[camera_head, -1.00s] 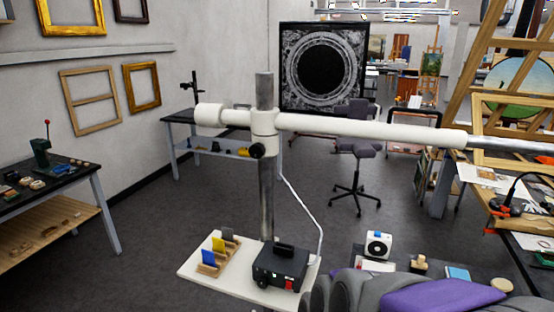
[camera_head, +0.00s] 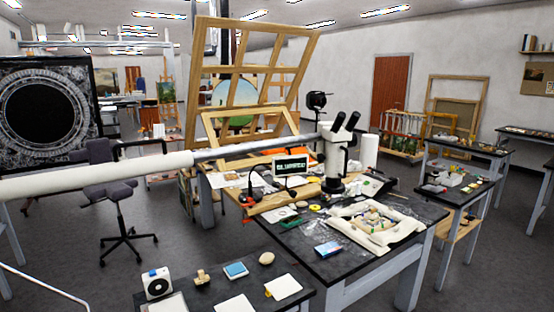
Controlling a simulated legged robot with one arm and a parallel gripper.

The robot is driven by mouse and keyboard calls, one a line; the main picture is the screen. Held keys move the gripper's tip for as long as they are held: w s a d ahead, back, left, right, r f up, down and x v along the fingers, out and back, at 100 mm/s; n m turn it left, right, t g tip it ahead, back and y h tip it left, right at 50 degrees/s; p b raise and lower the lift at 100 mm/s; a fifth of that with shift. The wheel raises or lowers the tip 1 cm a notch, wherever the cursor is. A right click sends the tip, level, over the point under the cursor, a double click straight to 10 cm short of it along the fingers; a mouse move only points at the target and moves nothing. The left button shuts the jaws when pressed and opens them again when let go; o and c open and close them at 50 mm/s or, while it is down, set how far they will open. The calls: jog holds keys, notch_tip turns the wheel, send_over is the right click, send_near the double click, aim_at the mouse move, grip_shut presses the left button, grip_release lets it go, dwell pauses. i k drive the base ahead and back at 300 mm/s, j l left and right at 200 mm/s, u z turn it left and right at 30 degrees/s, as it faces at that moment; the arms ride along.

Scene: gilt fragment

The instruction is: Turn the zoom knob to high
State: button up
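A white stereo microscope (camera_head: 336,160) with two black eyepieces (camera_head: 345,121) stands out over the dark worktable (camera_head: 300,240), right of centre. It hangs at the end of a long boom (camera_head: 100,176), thick and white at the left and thin metal toward the microscope. The zoom knob is too small to make out at this distance. My gripper is not in view.
Papers, small tools and a framed piece on a white cloth (camera_head: 375,226) cover the worktable. A nearer dark table (camera_head: 205,290) holds a white fan-like box (camera_head: 157,283), a blue pad (camera_head: 236,270) and white cards. Open floor lies at left, around an office chair (camera_head: 110,190).

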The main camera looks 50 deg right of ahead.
aim_at(320, 158)
jog(key=z, duration=1.95)
